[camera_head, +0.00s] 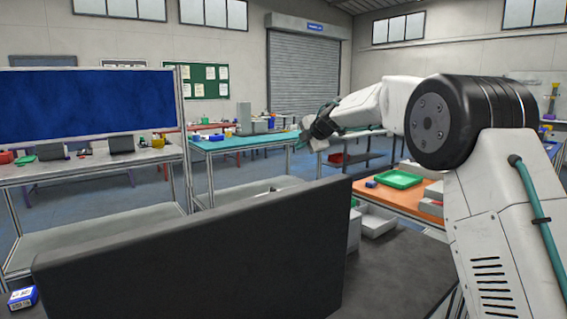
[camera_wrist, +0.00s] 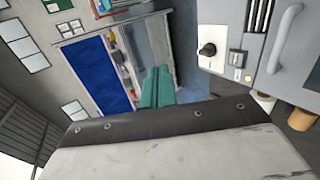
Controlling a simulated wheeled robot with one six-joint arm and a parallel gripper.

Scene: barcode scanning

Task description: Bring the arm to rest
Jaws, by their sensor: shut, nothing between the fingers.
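My arm reaches from the right side of the head view toward the middle. My gripper (camera_head: 304,137) is small and far off there, in front of the back tables, and its fingers are hard to make out. In the wrist view, the two teal fingers of my gripper (camera_wrist: 157,72) lie side by side, closed together with nothing between them. The gripper appears in free air, apart from any table.
A blue board (camera_head: 85,103) stands over a workbench (camera_head: 30,172) at left. A teal table (camera_head: 225,144) is behind the gripper. An orange table (camera_head: 400,201) with a green tray (camera_head: 399,179) is below the arm. The wrist view shows a grey cabinet (camera_wrist: 270,50) at right.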

